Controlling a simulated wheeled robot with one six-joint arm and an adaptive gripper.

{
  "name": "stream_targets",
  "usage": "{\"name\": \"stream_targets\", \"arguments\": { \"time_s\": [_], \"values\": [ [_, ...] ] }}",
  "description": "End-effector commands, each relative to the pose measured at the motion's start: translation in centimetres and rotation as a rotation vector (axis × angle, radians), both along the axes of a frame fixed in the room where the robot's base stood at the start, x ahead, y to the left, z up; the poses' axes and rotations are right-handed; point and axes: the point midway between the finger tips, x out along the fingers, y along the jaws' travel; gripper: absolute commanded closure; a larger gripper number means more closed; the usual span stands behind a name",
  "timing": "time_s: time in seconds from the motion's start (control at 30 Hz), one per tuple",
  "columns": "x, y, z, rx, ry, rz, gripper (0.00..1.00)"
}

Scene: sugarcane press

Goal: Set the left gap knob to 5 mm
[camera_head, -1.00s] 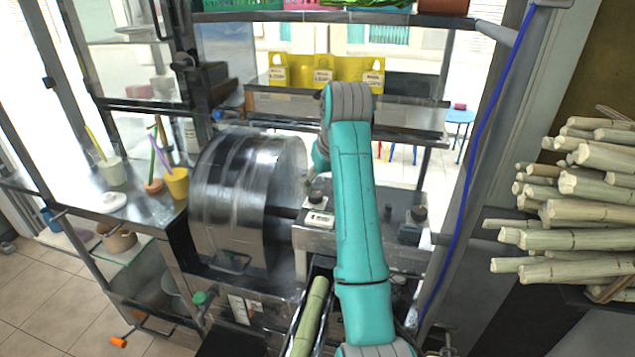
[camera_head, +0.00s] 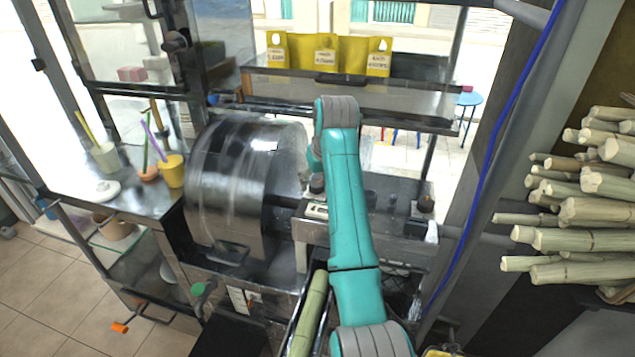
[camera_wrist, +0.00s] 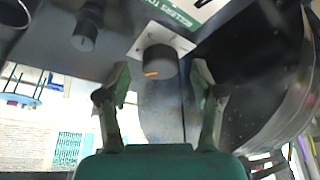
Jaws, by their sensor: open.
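The left gap knob (camera_head: 317,183) is a dark round knob on the metal press housing, beside the big steel drum. In the wrist view the knob (camera_wrist: 157,62) shows an orange pointer mark on its face and sits on a pale plate. My gripper (camera_wrist: 161,72) is open, with one finger on each side of this knob in the picture. I cannot tell whether the fingers touch it. In the head view my arm hides most of the gripper. The scale markings are too small to read.
A second dark knob (camera_head: 425,204) stands on the right of the housing. The steel drum (camera_head: 240,190) is close on the left. A green cane (camera_head: 309,315) lies in the chute below. Stacked canes (camera_head: 600,205) are at the right.

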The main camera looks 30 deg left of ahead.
Motion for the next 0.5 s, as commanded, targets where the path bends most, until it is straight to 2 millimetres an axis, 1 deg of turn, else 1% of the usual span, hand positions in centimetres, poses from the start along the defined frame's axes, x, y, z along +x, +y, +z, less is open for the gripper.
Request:
{"name": "stream_targets", "arguments": {
  "time_s": [0.03, 0.2, 0.47, 0.5],
  "values": [
    [0.07, 0.13, -0.48, -0.001, 0.002, 0.000, 0.33],
    [0.28, 0.41, -1.19, 0.000, 0.000, 0.000, 0.33],
    [0.30, 0.43, -1.29, 0.000, 0.000, 0.000, 0.33],
    [0.30, 0.43, -1.28, 0.000, 0.000, 0.000, 0.41]
  ]
}}
